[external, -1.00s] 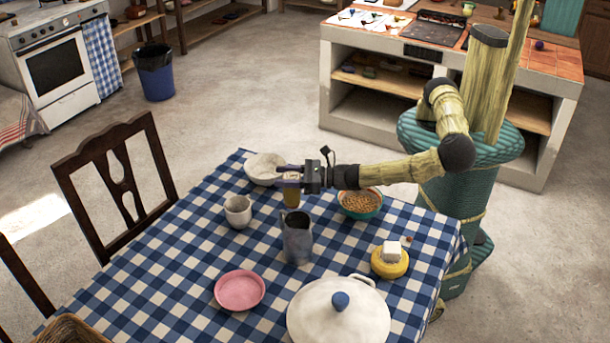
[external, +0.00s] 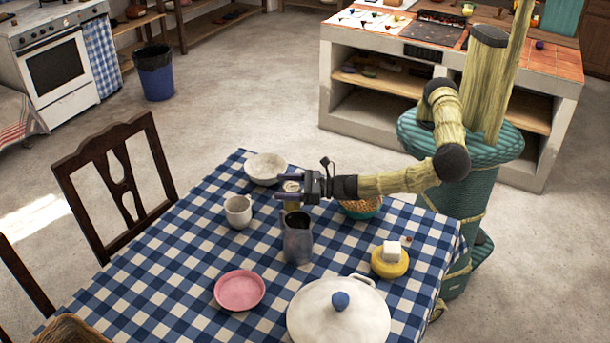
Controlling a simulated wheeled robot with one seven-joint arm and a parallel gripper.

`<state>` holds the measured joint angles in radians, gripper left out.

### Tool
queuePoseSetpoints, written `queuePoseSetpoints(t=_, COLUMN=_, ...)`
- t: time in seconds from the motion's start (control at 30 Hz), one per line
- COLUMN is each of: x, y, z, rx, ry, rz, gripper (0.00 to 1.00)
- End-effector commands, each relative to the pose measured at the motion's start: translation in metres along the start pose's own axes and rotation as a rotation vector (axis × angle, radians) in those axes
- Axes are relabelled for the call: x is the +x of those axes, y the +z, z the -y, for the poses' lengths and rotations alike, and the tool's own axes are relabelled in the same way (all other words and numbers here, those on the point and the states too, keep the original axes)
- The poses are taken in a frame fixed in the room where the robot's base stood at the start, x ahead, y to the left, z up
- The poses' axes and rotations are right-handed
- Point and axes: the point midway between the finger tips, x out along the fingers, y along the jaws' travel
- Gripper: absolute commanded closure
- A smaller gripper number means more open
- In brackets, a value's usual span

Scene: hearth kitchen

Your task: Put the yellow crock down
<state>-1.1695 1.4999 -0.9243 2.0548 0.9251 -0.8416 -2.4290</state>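The yellow crock (external: 293,201) is a small, tan-yellow vessel between the fingers of my gripper (external: 289,190), over the far part of the checked table. The fingers lie level around its upper part and look closed on it. Its pale top shows between them. Its lower end is partly hidden behind the grey pitcher (external: 297,244). I cannot tell whether its base touches the cloth.
A white bowl (external: 265,168) and a pale cup (external: 238,211) stand left of the crock. A bowl of beige bits (external: 362,208) is under my arm at right. A pink dish (external: 239,291), a white lidded pot (external: 338,315) and a yellow round thing with a white block (external: 389,265) are nearer.

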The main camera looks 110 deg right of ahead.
Motion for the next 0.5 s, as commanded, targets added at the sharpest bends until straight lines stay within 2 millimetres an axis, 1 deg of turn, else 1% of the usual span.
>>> queuePoseSetpoints(t=0.23, x=0.000, y=0.005, z=0.000, rx=0.001, ry=0.000, rz=0.000, gripper=0.30)
queuePoseSetpoints(t=0.27, x=-0.002, y=0.003, z=-0.001, rx=0.000, ry=0.001, rz=0.000, gripper=0.30)
queuePoseSetpoints(t=0.37, x=-0.015, y=0.001, z=-0.001, rx=-0.001, ry=0.002, rz=-0.001, gripper=0.30)
queuePoseSetpoints(t=0.5, x=-0.040, y=0.001, z=-0.001, rx=0.000, ry=0.003, rz=-0.001, gripper=0.30)
